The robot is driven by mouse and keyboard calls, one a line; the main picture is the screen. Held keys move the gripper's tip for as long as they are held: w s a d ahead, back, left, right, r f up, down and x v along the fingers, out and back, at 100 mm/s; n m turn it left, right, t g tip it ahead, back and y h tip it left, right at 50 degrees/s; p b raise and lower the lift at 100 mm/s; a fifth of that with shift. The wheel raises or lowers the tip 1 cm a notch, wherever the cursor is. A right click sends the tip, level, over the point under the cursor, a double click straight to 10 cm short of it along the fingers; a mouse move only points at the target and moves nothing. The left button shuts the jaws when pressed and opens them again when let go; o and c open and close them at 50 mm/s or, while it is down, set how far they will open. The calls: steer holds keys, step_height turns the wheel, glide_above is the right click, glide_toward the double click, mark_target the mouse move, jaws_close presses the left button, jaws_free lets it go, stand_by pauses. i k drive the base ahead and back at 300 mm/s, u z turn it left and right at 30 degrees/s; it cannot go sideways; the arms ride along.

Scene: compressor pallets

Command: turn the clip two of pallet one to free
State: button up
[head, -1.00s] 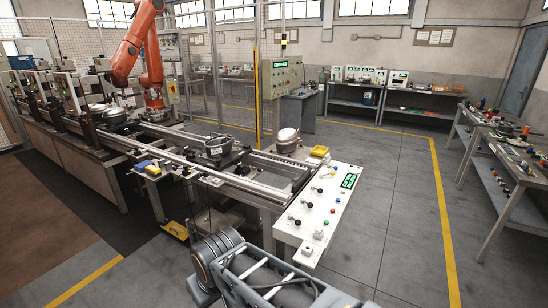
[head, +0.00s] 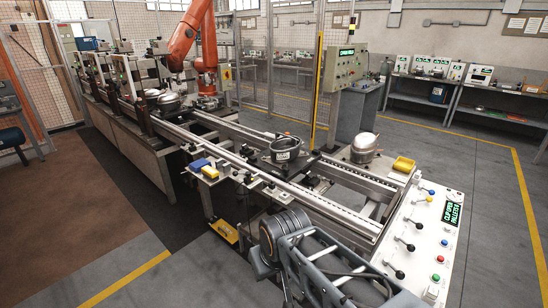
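A pallet with a dark round fixture (head: 285,150) sits on the conveyor rails in the middle of the head view. A silver compressor shell (head: 365,146) stands at the right end of the line, and another silver shell (head: 168,102) is farther back on the left. I cannot tell which of these is pallet one. The clips are too small to make out, so clip two and its position cannot be told. My arm (head: 330,268) shows at the bottom, in front of the line. My gripper is not in view.
A white control panel (head: 420,235) with levers, coloured buttons and a green-lit display (head: 452,212) stands at the right. A yellow bin (head: 404,164) is behind it. An orange robot arm (head: 190,40) stands behind the line.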

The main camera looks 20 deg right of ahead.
mark_target(286, 170)
steer(key=i, duration=1.9)
steer(key=z, duration=1.25)
